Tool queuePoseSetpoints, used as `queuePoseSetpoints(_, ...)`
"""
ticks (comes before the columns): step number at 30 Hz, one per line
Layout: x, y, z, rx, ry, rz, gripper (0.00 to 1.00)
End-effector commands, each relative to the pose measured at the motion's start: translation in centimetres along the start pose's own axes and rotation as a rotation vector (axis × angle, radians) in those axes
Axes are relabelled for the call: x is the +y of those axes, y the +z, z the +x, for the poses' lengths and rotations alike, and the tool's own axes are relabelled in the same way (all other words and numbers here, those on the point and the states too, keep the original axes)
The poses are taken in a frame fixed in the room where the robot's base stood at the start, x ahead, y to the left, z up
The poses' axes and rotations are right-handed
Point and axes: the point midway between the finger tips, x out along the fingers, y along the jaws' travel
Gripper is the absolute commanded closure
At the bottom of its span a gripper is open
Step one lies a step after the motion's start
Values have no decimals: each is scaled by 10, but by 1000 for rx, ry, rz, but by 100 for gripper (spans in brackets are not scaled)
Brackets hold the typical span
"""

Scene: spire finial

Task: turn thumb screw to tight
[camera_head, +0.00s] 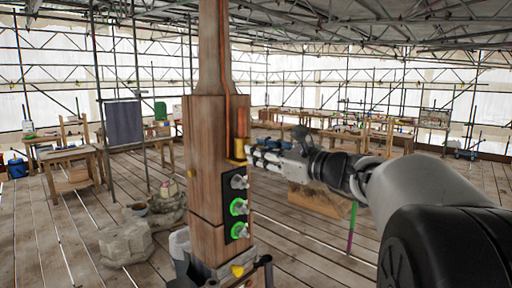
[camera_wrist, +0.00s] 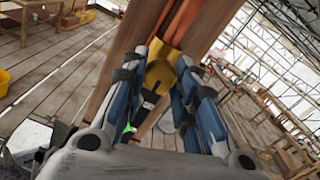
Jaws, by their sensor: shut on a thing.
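A wooden post (camera_head: 206,150) stands upright in the middle of the head view. A brass fitting with the thumb screw (camera_head: 240,149) sits on its right face, below a copper strip. My gripper (camera_head: 251,153) reaches in from the right and meets the brass part. In the wrist view, the blue-padded fingers of my gripper (camera_wrist: 162,84) are on both sides of the yellow brass thumb screw (camera_wrist: 160,70) and shut on it. The fingers hide much of the screw, so its turn angle cannot be told.
Below the fitting, a black panel (camera_head: 228,219) carries three knobs, the lower two ringed in green. Stone blocks (camera_head: 125,243) lie on the plank floor left of the post. Work tables (camera_head: 72,155) and scaffold poles stand further back.

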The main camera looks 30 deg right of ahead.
Motion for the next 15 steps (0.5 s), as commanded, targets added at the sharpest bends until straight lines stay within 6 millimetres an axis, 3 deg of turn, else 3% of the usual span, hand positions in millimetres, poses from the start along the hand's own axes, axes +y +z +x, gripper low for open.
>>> queuePoseSetpoints(15, 0, 0, 0, 0, 0, 39, 97)
